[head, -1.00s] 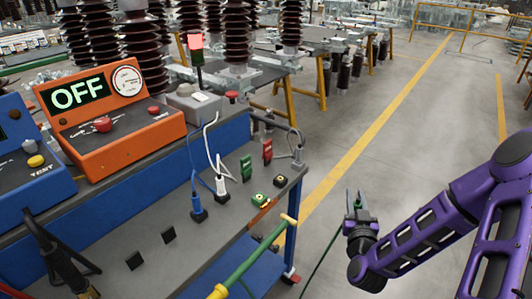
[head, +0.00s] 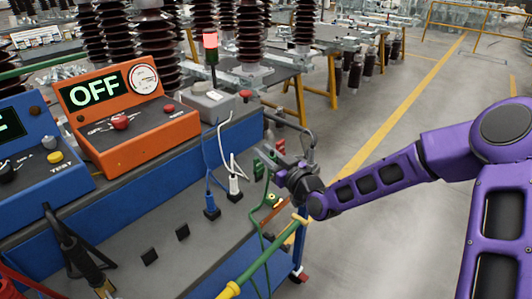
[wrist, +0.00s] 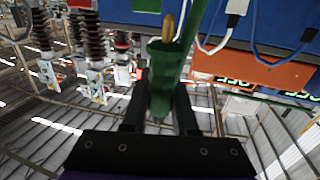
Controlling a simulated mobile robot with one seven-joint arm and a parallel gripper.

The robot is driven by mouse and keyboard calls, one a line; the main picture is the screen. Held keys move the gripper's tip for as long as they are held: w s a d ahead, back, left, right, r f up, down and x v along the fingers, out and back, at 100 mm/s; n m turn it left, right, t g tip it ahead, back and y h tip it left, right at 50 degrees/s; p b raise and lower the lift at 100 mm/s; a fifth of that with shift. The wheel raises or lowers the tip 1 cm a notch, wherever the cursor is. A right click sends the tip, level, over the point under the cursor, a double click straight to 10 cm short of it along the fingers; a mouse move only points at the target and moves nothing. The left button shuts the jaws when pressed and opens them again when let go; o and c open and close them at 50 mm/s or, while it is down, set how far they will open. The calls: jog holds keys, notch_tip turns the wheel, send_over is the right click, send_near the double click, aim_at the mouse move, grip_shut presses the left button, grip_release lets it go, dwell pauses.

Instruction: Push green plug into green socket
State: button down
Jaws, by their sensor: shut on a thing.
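My gripper (head: 274,160) is shut on the green plug (wrist: 161,75) and holds it at the bench's right end. In the wrist view the plug's brass tip (wrist: 168,27) points away from the gripper, and its green cable runs up beside it. In the head view the plug is mostly hidden and the cable (head: 254,205) hangs down from it. A green upright block (head: 258,169) stands just left of the fingers. A small socket with a yellow-green ring (head: 271,198) is on the bench top below them. I cannot tell which is the green socket, nor any contact.
A blue plug (head: 211,208) and a white plug (head: 234,188) stand left of my gripper with looping cables. A red block (head: 280,146) is behind it. An orange box reading OFF (head: 130,118) stands at the back left. A green-yellow rail (head: 265,257) crosses the front.

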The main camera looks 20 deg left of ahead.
jog(key=shift+f+b, duration=0.2)
jog(key=shift+b, duration=0.25)
jog(key=shift+f+b, duration=1.65)
jog(key=shift+f, duration=1.05)
jog(key=shift+f, duration=1.45)
jog(key=c, duration=0.6)
grip_release()
jog(key=shift+d, duration=0.1)
jog(key=shift+s+d, duration=0.1)
jog(key=v, duration=1.7)
jog(key=shift+p, duration=0.35)
